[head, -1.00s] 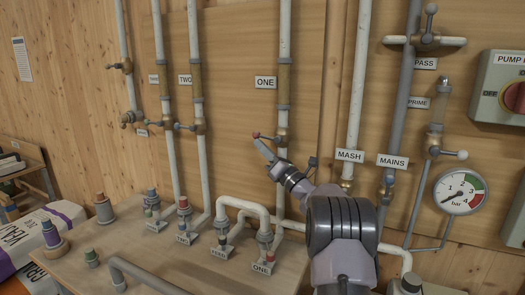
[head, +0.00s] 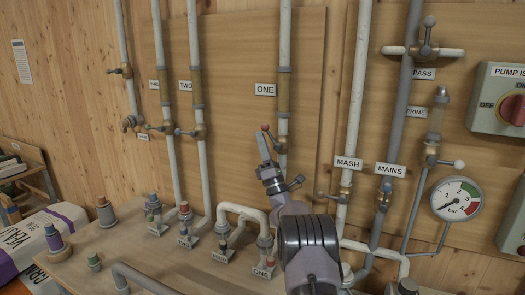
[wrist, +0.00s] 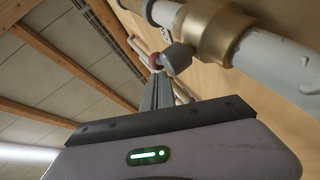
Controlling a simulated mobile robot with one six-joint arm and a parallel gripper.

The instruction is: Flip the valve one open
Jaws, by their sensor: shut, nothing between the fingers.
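Valve one has a brass body (head: 283,143) on the white pipe below the ONE label (head: 265,89). Its lever ends in a red knob (head: 265,127) and points up and to the left, tilted between level and upright. My gripper (head: 262,136) is shut and empty, with its fingertips just under the knob. In the wrist view the brass body (wrist: 214,30), the grey lever hub (wrist: 178,57) and the red knob (wrist: 154,61) show above my gripper (wrist: 158,76). The fingertips look to be at the knob; I cannot tell if they touch it.
The TWO label (head: 185,85) marks a pipe to the left with its own valve. The MASH (head: 348,163) and MAINS (head: 390,170) pipes stand to the right, near my arm. A pressure gauge (head: 457,199) is farther right. Low pipework stands on the bench below.

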